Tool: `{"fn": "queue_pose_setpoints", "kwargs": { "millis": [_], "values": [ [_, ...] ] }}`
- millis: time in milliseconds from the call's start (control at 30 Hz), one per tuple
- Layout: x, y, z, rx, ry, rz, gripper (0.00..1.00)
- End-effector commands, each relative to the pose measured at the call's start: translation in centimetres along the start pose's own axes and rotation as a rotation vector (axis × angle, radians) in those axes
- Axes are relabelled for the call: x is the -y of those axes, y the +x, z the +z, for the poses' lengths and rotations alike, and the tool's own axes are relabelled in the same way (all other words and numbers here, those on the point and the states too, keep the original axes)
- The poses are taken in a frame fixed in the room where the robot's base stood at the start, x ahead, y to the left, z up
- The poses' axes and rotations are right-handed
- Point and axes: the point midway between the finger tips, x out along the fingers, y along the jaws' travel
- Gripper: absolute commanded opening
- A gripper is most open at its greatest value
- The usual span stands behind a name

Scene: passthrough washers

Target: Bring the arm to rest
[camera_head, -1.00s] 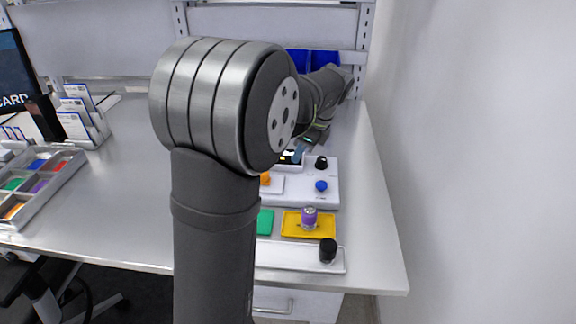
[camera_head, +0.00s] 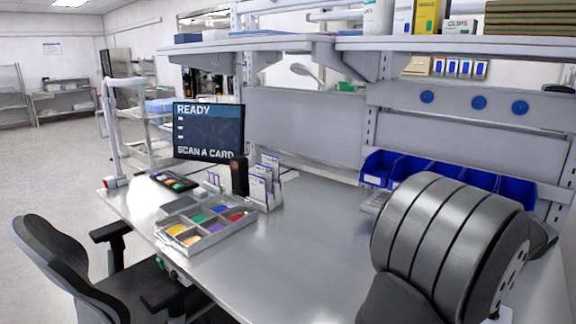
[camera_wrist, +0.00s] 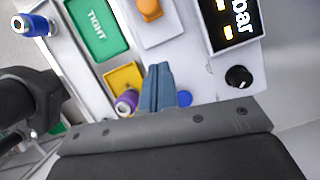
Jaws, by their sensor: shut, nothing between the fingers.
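My gripper (camera_wrist: 158,88) shows in the wrist view with its blue-grey fingers shut together and empty. It is over a white panel, close to a blue knob (camera_wrist: 185,98) and a yellow tray (camera_wrist: 118,77). A purple-topped part (camera_wrist: 126,101) stands at the yellow tray, left of the fingers. I cannot tell the height of the fingers above the panel. In the head view my arm fills the lower right, and the gripper is out of sight.
The wrist view shows a green tray (camera_wrist: 95,28) marked TIGHT, an orange knob (camera_wrist: 149,9), a black knob (camera_wrist: 238,77) and a lit display (camera_wrist: 231,22). The head view shows a sorting tray (camera_head: 207,241), a monitor (camera_head: 208,130) and blue bins (camera_head: 408,168). The middle tabletop (camera_head: 300,255) is clear.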

Motion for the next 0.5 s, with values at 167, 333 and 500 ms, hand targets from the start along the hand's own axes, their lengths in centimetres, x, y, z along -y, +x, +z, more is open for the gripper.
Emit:
{"fn": "queue_pose_setpoints", "kwargs": {
  "millis": [167,333,500],
  "values": [
    [-0.1,3.8,0.1,0.000,-0.001,0.004,0.00],
    [-0.1,5.9,1.4,0.002,-0.004,0.003,0.00],
    [-0.1,6.7,2.9,0.006,-0.005,0.003,0.00]
  ]
}}
